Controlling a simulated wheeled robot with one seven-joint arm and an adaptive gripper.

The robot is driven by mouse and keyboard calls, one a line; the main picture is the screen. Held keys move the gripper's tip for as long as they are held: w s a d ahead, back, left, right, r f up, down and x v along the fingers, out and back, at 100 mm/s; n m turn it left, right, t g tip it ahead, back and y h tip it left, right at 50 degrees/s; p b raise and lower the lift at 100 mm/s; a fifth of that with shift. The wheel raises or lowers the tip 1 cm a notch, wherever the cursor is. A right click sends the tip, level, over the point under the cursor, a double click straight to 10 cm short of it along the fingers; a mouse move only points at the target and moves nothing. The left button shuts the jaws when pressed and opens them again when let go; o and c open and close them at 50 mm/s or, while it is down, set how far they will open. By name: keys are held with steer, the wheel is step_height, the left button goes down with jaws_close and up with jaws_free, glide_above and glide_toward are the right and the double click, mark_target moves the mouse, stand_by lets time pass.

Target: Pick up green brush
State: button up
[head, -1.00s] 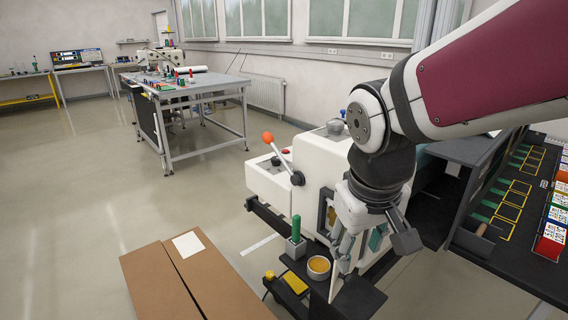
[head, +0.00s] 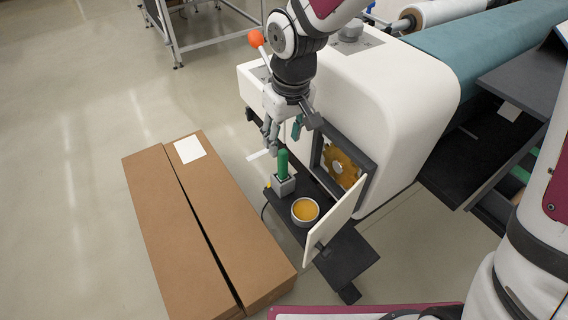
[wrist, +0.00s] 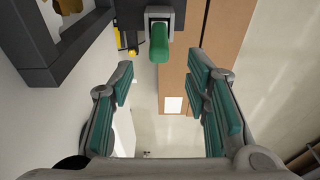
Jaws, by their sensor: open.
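The green brush (head: 283,163) stands upright, with its green handle up, in a small grey holder (head: 284,186) on a black shelf. Its lower end is hidden in the holder. My gripper (head: 283,140) is open and empty, just above and behind the handle in the head view. In the wrist view the green handle (wrist: 159,43) shows at the top middle, beyond and between the two open fingers (wrist: 162,75). No contact with the brush is visible.
A bowl of orange-yellow contents (head: 305,210) stands beside the holder. An open white door panel (head: 336,222) and the white machine (head: 400,90) lie to the right. A brown cardboard box (head: 180,220) is on the floor to the left.

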mark_target(282, 164)
steer(key=f, duration=0.7)
steer(key=w+f+b, duration=0.1)
steer(key=f, duration=0.2)
steer(key=shift+a+f, duration=0.3)
jaws_close()
